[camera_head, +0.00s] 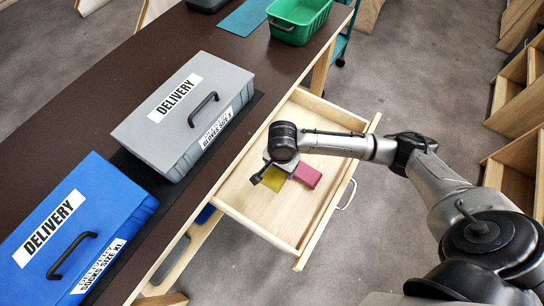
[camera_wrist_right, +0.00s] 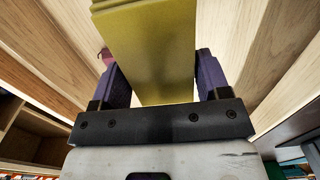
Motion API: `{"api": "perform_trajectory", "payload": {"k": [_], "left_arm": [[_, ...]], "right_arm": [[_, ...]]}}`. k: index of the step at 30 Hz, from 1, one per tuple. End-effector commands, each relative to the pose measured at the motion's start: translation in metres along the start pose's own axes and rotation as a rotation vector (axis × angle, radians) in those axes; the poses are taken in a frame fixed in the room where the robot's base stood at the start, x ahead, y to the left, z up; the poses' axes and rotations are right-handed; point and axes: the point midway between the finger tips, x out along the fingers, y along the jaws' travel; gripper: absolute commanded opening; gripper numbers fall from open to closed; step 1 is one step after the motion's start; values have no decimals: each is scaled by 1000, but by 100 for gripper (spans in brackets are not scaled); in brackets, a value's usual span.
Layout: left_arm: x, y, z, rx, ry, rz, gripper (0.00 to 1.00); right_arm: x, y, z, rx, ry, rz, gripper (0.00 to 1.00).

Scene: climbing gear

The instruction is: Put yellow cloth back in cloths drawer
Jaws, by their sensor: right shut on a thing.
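The yellow cloth (camera_head: 274,180) is a folded flat block. It is between the fingers of my right gripper (camera_wrist_right: 160,72), and it fills the middle of the wrist view (camera_wrist_right: 150,40). The gripper is shut on it, within the outline of the open wooden drawer (camera_head: 256,205) in the head view. I cannot tell whether the cloth touches the drawer floor. A pink cloth (camera_head: 308,175) is in the drawer just right of the yellow one. My left gripper is not in view.
A grey case (camera_head: 160,108) and a blue case (camera_head: 75,225), both marked DELIVERY, lie on the dark tabletop (camera_head: 70,115) left of the drawer. A green bin (camera_head: 299,22) stands beyond it. The drawer's near part is clear. Wooden shelving (camera_head: 517,170) stands at the right.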

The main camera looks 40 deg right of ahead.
Motion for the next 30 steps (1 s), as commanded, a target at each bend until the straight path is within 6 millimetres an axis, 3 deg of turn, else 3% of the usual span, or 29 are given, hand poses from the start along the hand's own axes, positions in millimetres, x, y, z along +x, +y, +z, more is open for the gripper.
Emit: {"api": "perform_trajectory", "payload": {"k": [3,12,22,30], "left_arm": [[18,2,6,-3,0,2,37],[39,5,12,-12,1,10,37],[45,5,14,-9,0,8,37],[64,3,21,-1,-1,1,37]], "right_arm": [[21,-20,-18,4,1,0,51],[48,-55,-52,-1,0,-1,51],[57,-64,-61,-3,-2,1,51],[90,-64,-61,-3,0,0,51]]}}
